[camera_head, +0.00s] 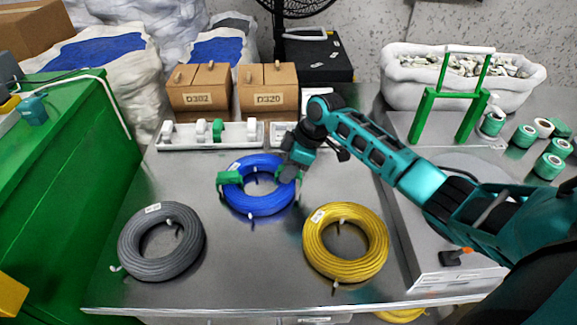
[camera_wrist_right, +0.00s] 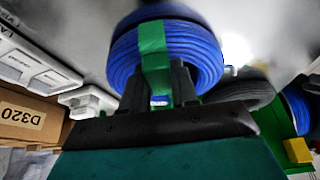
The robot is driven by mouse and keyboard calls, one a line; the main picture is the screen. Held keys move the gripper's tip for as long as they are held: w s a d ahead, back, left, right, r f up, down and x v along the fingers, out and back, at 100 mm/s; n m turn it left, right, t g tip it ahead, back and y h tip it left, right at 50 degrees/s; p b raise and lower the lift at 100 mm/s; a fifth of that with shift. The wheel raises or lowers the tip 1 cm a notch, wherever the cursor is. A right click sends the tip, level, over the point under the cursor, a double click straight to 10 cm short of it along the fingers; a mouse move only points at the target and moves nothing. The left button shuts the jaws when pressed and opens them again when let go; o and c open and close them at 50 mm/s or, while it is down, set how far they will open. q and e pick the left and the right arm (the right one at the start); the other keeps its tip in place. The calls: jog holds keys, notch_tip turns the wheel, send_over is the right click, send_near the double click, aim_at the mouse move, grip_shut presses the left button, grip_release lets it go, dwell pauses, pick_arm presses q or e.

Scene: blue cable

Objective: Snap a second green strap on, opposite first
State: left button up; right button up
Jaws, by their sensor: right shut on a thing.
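The blue cable coil (camera_head: 262,203) lies flat on the metal table. One green strap (camera_head: 230,178) wraps its left side. My right gripper (camera_head: 291,172) is at the coil's right side, opposite that strap, and covers part of the rim. In the right wrist view, the gripper (camera_wrist_right: 158,90) is shut on a second green strap (camera_wrist_right: 154,50), which lies across the blue coil (camera_wrist_right: 198,50). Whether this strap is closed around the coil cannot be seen. My left gripper is not in view.
A grey coil (camera_head: 162,242) lies at front left and a yellow coil (camera_head: 346,243) at front right. A white tray (camera_head: 180,142) and cardboard boxes (camera_head: 200,88) stand behind. Green tape rolls (camera_head: 548,166) and a white bin (camera_head: 400,83) are at the right.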

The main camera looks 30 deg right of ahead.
jog(key=shift+f, duration=0.3)
jog(key=shift+f, duration=0.1)
dwell(0.4)
jog(key=shift+r+p, duration=0.65)
jog(key=shift+p, duration=0.15)
jog(key=shift+r, duration=0.15)
jog(key=shift+r+p, duration=0.5)
jog(key=shift+p, duration=0.25)
jog(key=shift+f, duration=0.25)
